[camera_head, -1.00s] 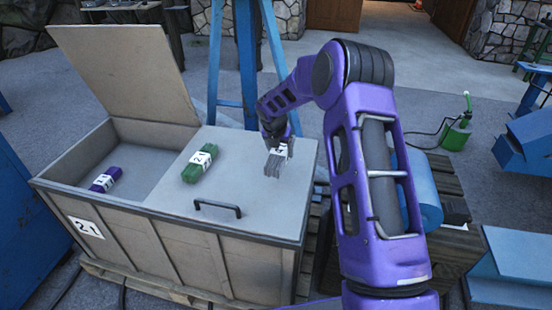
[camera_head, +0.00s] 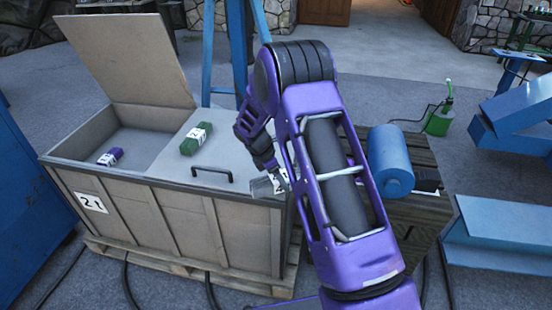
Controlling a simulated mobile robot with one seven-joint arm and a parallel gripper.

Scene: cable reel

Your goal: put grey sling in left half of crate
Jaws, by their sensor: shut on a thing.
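The wooden crate (camera_head: 165,222) stands at the left. Its left half is open, with its lid (camera_head: 130,55) raised, and a purple bundle (camera_head: 110,157) with a white label lies inside. The right half is covered by a closed lid (camera_head: 225,155) with a black handle. My gripper (camera_head: 272,177) is shut on the grey sling (camera_head: 261,187), near the front right corner of the closed lid. The sling is partly hidden by my arm, and I cannot tell whether it touches the lid.
A green bundle (camera_head: 196,138) lies on the closed lid. A blue cylinder (camera_head: 390,160) rests on a dark wooden stand (camera_head: 415,207) to the right. Blue steel beams (camera_head: 500,232) lie at the far right. A blue post (camera_head: 238,45) stands behind the crate.

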